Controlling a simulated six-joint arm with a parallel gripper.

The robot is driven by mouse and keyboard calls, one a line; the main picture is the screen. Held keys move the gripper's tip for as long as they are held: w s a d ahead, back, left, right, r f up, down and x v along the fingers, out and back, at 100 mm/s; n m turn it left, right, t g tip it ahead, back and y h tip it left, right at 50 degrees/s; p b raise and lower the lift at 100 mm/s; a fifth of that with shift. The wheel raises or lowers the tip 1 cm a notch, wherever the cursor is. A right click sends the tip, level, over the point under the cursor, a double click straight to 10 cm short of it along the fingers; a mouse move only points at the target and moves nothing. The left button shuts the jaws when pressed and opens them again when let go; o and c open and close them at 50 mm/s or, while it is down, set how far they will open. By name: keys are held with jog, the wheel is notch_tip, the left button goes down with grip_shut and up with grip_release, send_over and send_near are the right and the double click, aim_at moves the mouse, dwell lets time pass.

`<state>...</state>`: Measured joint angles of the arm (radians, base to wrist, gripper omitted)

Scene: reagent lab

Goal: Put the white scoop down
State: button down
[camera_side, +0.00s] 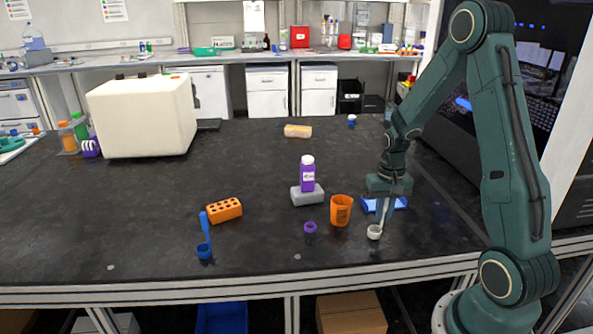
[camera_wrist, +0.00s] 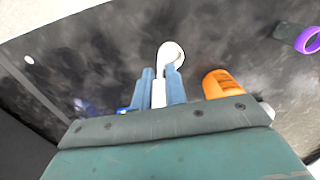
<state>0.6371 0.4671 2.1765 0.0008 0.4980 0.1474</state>
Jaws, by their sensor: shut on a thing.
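The white scoop (camera_side: 374,232) is upright, with its bowl at the bottom, low over the black table near the front right. I cannot tell whether the bowl touches the table. My gripper (camera_side: 385,207) points down above the bowl and is shut on the scoop's handle. In the wrist view, the two blue-grey fingers of my gripper (camera_wrist: 160,82) close around the handle. The white scoop (camera_wrist: 171,50) sticks out beyond the fingertips there.
An orange cup (camera_side: 341,211) stands just left of the scoop. A blue object (camera_side: 399,203) lies behind my gripper.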

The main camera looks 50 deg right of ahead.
jog(key=shift+f, duration=0.2)
jog(key=c, duration=1.4)
grip_release()
jog(key=shift+c, duration=0.2)
jog(key=shift+r, duration=0.15)
notch_tip(320, 180, up, 12)
jog(key=shift+r, duration=0.1)
